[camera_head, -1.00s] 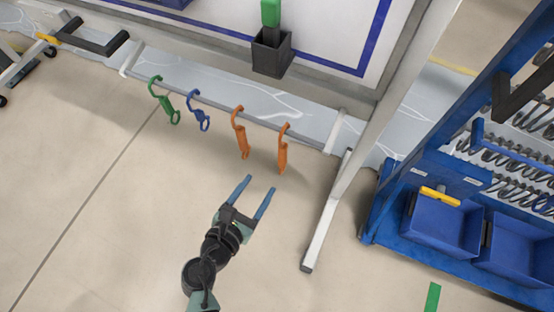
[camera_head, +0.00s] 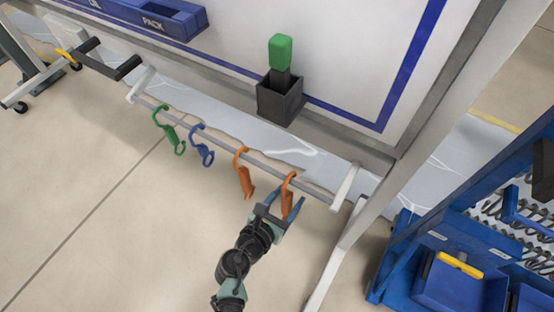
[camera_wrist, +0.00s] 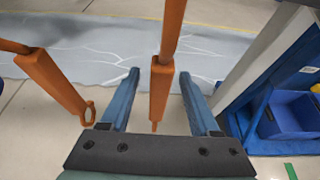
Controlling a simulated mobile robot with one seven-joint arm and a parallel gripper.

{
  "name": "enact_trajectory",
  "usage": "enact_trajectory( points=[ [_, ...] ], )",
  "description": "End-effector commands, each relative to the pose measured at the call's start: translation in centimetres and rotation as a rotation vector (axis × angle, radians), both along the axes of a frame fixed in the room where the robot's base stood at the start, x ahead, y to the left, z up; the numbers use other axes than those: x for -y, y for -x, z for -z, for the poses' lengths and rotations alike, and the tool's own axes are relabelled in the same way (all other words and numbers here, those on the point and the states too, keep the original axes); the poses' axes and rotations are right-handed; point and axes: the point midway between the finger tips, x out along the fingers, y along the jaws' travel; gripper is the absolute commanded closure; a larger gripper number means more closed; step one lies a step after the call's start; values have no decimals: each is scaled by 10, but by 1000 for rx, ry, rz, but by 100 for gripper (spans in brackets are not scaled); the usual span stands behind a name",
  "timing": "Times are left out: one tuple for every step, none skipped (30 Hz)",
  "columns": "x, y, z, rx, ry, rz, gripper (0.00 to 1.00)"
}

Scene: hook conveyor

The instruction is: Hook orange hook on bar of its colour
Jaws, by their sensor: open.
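Two orange hooks hang from a grey rail. The right orange hook (camera_head: 287,195) hangs between the fingers of my gripper (camera_head: 286,203). In the wrist view this orange hook (camera_wrist: 161,92) stands between the two blue fingers of my open gripper (camera_wrist: 158,85), with a gap on each side. The left orange hook (camera_head: 243,175) hangs just to the left, outside the fingers; it also shows in the wrist view (camera_wrist: 55,82). A green hook (camera_head: 169,132) and a blue hook (camera_head: 202,147) hang farther left on the same rail (camera_head: 222,143). No separate orange bar is in view.
A whiteboard with a blue border and a black holder (camera_head: 280,98) stands behind the rail. A white post (camera_head: 345,230) is close on the right, with a blue rack and blue bins (camera_head: 455,290) beyond.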

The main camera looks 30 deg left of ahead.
Motion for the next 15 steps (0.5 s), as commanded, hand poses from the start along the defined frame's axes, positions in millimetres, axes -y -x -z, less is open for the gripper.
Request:
enact_trajectory(
  points=[
    [0, -8, 5, 1, -1, 1, 38],
    [0, -11, 6, 1, 0, 1, 38],
    [0, -15, 7, 2, 0, 0, 38],
    [0, -17, 8, 1, 0, 0, 38],
    [1, -19, 9, 1, 0, 1, 38],
    [1, -21, 10, 1, 0, 1, 38],
    [1, -23, 10, 1, -1, 1, 38],
    [1, -24, 10, 1, -1, 1, 38],
    [1, -25, 10, 1, -1, 1, 38],
    [1, -25, 10, 0, -1, 1, 38],
    [1, -26, 10, 0, -1, 1, 38],
    [1, -26, 10, 0, -1, 1, 38],
    [1, -26, 10, 0, -1, 1, 38],
    [1, -26, 10, 0, -1, 1, 38],
    [1, -26, 10, 0, -1, 1, 38]
  ],
)
